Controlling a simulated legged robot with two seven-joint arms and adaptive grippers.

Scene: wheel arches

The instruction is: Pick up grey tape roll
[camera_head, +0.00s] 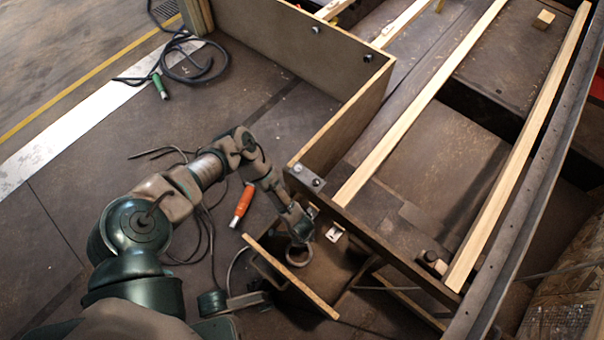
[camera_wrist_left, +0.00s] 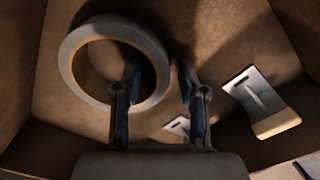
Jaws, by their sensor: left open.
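The grey tape roll (camera_wrist_left: 67,68) lies at the bottom of a brown open box, to the left in the left wrist view. It also shows in the head view (camera_head: 299,265) as a small ring below my left gripper. My left gripper (camera_head: 299,236) reaches down into the box with its fingers apart. In the left wrist view the gripper (camera_wrist_left: 160,78) has its left finger overlapping the ring's opening and right side. The right finger is outside the ring, to its right. I cannot tell how deep the fingertips are. My right gripper is not in view.
A flat metal tool with a tan end (camera_wrist_left: 258,98) lies right of the fingers, with a smaller pale piece (camera_wrist_left: 178,127) nearby. The box's front board (camera_head: 288,274) stands close to my gripper. An orange-handled tool (camera_head: 242,205) and cables lie left; long wooden beams (camera_head: 420,100) run behind.

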